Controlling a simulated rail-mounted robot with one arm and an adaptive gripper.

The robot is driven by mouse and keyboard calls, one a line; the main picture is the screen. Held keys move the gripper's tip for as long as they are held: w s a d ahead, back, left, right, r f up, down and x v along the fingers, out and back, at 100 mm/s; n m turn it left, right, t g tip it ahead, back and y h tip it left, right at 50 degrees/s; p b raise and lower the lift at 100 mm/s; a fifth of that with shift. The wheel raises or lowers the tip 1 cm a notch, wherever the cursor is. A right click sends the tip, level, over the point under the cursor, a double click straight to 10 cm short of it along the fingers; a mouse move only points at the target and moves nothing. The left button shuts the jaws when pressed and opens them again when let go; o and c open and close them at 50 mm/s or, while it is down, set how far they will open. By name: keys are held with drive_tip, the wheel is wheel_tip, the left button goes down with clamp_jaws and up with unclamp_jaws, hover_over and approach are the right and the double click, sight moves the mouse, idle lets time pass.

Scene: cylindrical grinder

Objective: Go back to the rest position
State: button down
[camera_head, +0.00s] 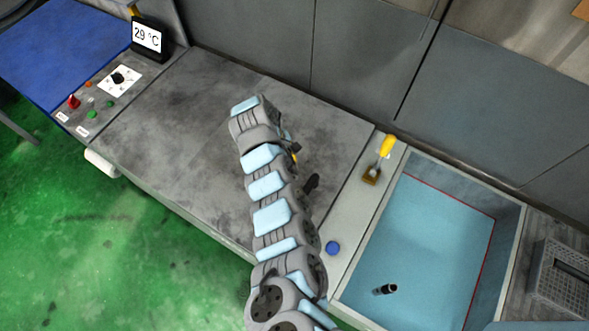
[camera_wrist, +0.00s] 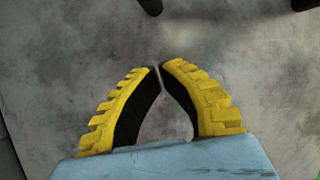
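My gripper (camera_wrist: 159,67) shows in the wrist view with two yellow, ridged fingers lined in black. The fingertips meet or almost meet, and nothing is held between them. It hangs over a bare, stained grey metal surface. In the head view my arm reaches up across the grey machine top (camera_head: 180,120). There the gripper is mostly hidden by the arm; only a small bit of yellow shows beside it.
A yellow-handled brush (camera_head: 386,147) and a blue round cap (camera_head: 333,248) lie right of the arm. A basin of blue liquid (camera_head: 430,240) holds a dark object (camera_head: 385,290). A control panel (camera_head: 100,95) and a 29 °C display (camera_head: 147,36) stand at left. A grey crate (camera_head: 562,285) is far right.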

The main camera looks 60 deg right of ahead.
drive_tip(key=v, duration=0.4)
drive_tip(key=shift+w+r, duration=0.1)
drive_tip(key=shift+r, duration=0.2)
